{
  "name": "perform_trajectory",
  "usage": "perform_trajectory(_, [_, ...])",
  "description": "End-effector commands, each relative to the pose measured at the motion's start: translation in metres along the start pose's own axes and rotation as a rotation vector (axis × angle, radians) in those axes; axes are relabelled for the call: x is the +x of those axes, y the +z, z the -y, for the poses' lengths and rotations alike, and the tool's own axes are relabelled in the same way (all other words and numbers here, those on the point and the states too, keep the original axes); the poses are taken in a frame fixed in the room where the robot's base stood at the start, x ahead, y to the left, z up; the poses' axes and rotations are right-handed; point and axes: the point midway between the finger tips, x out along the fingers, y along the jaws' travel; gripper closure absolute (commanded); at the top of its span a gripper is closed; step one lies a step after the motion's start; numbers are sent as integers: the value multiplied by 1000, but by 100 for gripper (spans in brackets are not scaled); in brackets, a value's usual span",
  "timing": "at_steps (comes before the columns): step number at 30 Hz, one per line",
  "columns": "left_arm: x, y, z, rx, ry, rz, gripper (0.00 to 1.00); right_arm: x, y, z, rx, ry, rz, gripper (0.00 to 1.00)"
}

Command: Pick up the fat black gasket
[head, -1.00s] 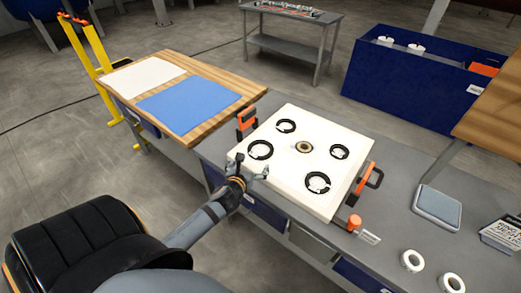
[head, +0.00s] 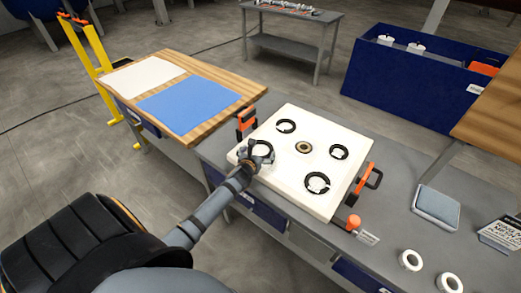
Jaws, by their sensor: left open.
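A square white filter plate (head: 290,186) lies on the grey bench with several black ring gaskets around a small central port (head: 303,147). One ring is at the top (head: 286,132), one at the right (head: 339,146), one at the bottom (head: 317,173), and one at the left (head: 268,146). Which ring is the fat one is hard to tell; the top and bottom ones look thick. My left gripper (head: 258,155) is open over the left ring and partly hides it. Contact with that ring cannot be told. My right gripper is not in view.
Orange-handled clamps (head: 245,122) stand at the plate's left and right (head: 367,180) sides. A grey scale-like pad (head: 437,204) and white rolls (head: 411,260) lie to the right. A wooden table with a blue sheet (head: 200,104) is behind left.

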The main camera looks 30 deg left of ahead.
Motion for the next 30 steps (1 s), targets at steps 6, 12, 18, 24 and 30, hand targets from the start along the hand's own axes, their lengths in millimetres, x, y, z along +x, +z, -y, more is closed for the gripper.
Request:
perform_trajectory(6, [3,0,0,0,-1,0,0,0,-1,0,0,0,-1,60])
perform_trajectory(12, [3,0,0,0,-1,0,23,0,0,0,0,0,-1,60])
perform_trajectory(18, [2,0,0,0,-1,0,44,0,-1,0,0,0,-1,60])
perform_trajectory(24, [2,2,0,0,0,1,44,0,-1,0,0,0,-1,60])
perform_trajectory(30, [-9,30,0,2,-2,6,44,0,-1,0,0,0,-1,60])
